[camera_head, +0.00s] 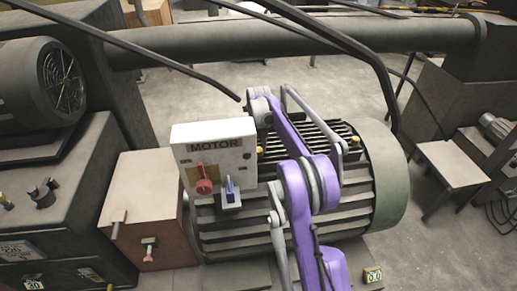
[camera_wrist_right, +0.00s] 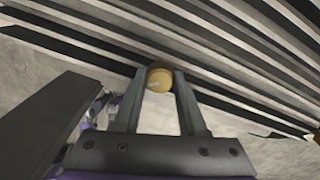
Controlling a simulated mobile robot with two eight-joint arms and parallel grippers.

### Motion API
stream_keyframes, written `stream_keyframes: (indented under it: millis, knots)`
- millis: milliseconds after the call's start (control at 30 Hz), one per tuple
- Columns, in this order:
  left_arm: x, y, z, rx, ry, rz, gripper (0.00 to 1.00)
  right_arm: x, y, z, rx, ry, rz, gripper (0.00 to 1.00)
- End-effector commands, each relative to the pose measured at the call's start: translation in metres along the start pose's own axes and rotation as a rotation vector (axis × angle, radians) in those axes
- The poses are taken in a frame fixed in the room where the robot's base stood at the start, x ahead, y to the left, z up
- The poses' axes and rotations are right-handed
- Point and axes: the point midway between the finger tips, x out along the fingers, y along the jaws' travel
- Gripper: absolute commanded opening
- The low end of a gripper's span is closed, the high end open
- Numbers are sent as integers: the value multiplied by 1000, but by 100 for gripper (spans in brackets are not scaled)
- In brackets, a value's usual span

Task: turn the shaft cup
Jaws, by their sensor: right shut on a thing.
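The shaft cup looks to be the small round yellow-orange part (camera_wrist_right: 160,77) in the right wrist view, set against the finned side of the motor. My right gripper (camera_wrist_right: 160,92) has one finger on each side of it and is shut on it. In the head view my purple right arm reaches over the big motor (camera_head: 235,240); its fingers and the held cup are hidden there behind the arm and motor. My left gripper is not in view.
A white MOTOR box (camera_head: 213,147) with a red knob (camera_head: 204,186) and a blue switch (camera_head: 229,187) stands at the motor's left. Small yellow parts (camera_head: 355,140) sit on the motor. A stool (camera_head: 452,163) is at right. A thick pipe (camera_head: 300,37) crosses behind.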

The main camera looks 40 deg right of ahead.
Motion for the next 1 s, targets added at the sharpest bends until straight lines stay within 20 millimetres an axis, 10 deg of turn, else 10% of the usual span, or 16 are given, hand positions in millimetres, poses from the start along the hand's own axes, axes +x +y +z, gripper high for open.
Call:
stream_keyframes:
  millis: [667, 700, 833, 1000]
  knots:
    - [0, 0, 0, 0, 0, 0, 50, 0, 0, 0, 62, -1, 0, 0]
    - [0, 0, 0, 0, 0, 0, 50, 0, 0, 0, 62, -1, 0, 46]
    - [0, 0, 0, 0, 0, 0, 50, 0, 0, 0, 62, 0, 0, 70]
    - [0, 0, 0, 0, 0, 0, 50, 0, 0, 0, 62, 0, 0, 71]
